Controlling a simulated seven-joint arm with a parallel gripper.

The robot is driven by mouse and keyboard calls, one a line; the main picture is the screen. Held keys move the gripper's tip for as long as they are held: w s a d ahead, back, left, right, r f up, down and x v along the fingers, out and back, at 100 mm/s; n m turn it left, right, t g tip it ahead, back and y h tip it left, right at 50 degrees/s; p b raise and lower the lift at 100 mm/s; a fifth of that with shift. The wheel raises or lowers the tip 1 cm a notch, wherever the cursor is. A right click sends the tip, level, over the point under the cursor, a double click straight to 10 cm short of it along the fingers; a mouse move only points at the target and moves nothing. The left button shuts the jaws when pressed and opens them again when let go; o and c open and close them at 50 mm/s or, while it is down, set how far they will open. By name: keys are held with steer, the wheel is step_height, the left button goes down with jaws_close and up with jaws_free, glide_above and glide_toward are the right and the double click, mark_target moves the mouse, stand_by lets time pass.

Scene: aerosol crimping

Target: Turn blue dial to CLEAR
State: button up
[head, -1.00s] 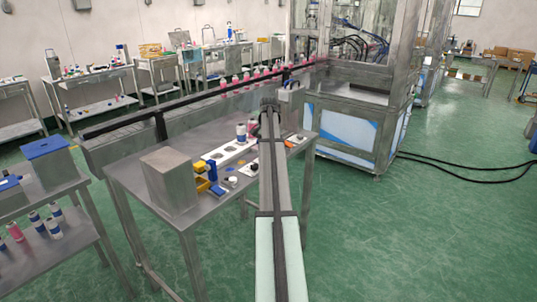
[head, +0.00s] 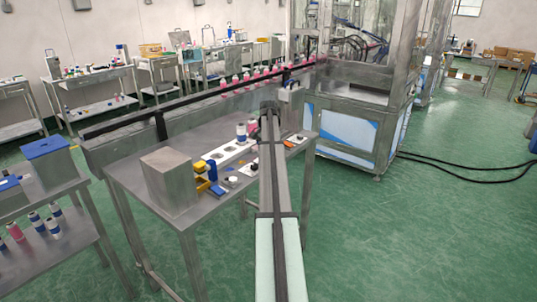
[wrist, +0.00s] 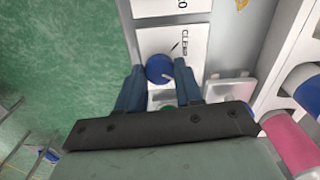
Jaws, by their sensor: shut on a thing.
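The blue dial (wrist: 158,68) shows in the wrist view as a round knob on a white label panel (wrist: 190,42). The word CLEAR is printed on the panel just above and right of the dial, with a dark line pointing up toward it. My gripper (wrist: 160,76) has its two blue fingers on either side of the dial, shut on it. In the head view my arm (head: 270,140) reaches over the steel table and covers the dial and the fingertips.
In the wrist view, a green button (wrist: 168,107) sits between the fingers below the dial, and a pink can (wrist: 290,140) lies to the right.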

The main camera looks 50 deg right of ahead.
steer(key=shift+c, duration=0.7)
steer(key=shift+n, duration=0.3)
steer(key=n, duration=0.3)
steer(key=shift+n, duration=0.3)
steer(key=n, duration=0.3)
steer(key=shift+n, duration=0.3)
steer(key=n, duration=0.3)
steer(key=shift+n, duration=2.4)
